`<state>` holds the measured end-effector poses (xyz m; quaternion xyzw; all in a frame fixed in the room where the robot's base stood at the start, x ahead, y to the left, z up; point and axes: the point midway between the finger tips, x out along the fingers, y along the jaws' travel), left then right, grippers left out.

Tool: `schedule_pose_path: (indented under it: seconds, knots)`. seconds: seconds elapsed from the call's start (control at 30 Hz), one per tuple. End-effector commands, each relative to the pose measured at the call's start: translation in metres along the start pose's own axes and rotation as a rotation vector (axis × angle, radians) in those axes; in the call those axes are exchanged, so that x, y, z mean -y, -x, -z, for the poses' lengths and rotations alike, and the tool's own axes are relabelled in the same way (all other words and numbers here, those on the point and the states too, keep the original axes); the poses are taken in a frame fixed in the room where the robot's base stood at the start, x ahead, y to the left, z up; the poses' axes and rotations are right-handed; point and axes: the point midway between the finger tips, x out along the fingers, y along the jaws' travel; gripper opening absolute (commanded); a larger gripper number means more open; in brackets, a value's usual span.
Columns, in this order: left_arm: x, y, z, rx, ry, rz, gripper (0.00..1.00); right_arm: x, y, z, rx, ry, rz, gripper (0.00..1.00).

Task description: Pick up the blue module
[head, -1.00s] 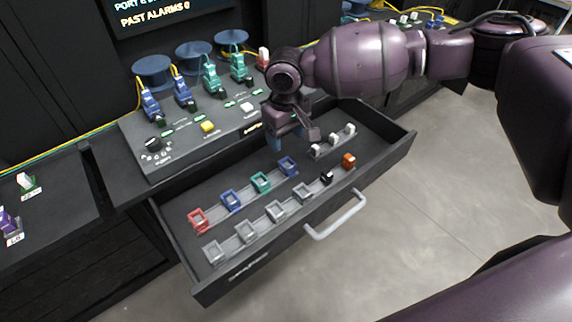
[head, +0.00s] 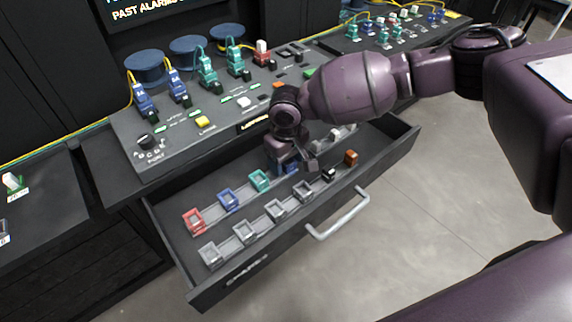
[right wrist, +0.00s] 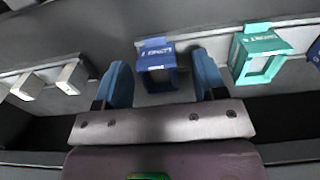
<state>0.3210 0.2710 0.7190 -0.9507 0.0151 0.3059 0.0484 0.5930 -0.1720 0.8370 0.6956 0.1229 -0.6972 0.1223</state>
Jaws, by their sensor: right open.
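A blue module (right wrist: 156,64), a small open frame with lettering on top, stands in the drawer and shows in the right wrist view between my right gripper's two blue fingers. My right gripper (head: 290,165) is open, reaching down into the drawer over this module. In the head view the gripper mostly hides the module. Gaps show between the module and both fingers. A second blue module (head: 228,199) stands farther left in the same row, between a red module (head: 194,220) and a green module (head: 260,181). My left gripper is not in view.
The open drawer (head: 172,258) has a front handle (head: 338,215). A front row holds several grey modules (head: 246,232), a black one (head: 328,174) and an orange one (head: 351,157). White pieces (right wrist: 70,78) lie left of the gripper in the wrist view. The control panel (head: 180,140) rises behind.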

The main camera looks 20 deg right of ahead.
Motion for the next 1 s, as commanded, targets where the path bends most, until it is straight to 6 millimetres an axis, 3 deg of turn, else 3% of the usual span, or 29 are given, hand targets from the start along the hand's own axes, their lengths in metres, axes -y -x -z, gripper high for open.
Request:
schedule_pose_path:
  seconds: [0.27,0.57,0.87,1.0]
  knots:
    - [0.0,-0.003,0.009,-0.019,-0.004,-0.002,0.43,0.0,-0.004,0.001,-0.002,0.0,-0.001,0.64]
    - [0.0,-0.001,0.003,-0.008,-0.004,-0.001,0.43,0.0,-0.004,0.0,-0.002,0.0,-0.001,0.18]
    - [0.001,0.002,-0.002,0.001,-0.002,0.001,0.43,0.0,-0.002,0.0,-0.002,0.0,-0.001,0.14]
    - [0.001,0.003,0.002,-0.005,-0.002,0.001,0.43,0.0,0.011,0.001,-0.006,0.0,-0.001,0.14]
